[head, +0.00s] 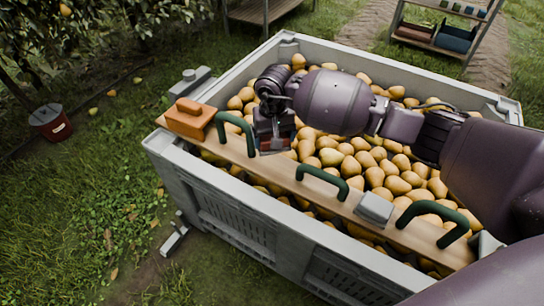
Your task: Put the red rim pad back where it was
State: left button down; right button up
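An orange-red block with a raised grip on top (190,118) lies at the left end of the wooden board (290,184) along the bin's near side. It is the only pad-like thing of a reddish colour that I can make out clearly. My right gripper (272,148) points down over the pears and the board, just right of the left green handle and apart from the block. It is dark with some reddish patches. Whether its fingers are open or hold something is too small and dark to tell. My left gripper is not in view.
The large grey bin (240,222) is full of pears (345,150). Green handles (322,180) stand up from the board, with a grey block (375,208) between two of them. A red bucket (50,122) stands on the grass. Shelves (440,32) are behind.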

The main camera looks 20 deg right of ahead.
notch_tip(320, 180, down, 3)
jog(key=shift+r, duration=0.1)
notch_tip(320, 180, down, 5)
jog(key=shift+r+b, duration=0.1)
jog(key=shift+b, duration=0.65)
jog(key=shift+f, duration=0.45)
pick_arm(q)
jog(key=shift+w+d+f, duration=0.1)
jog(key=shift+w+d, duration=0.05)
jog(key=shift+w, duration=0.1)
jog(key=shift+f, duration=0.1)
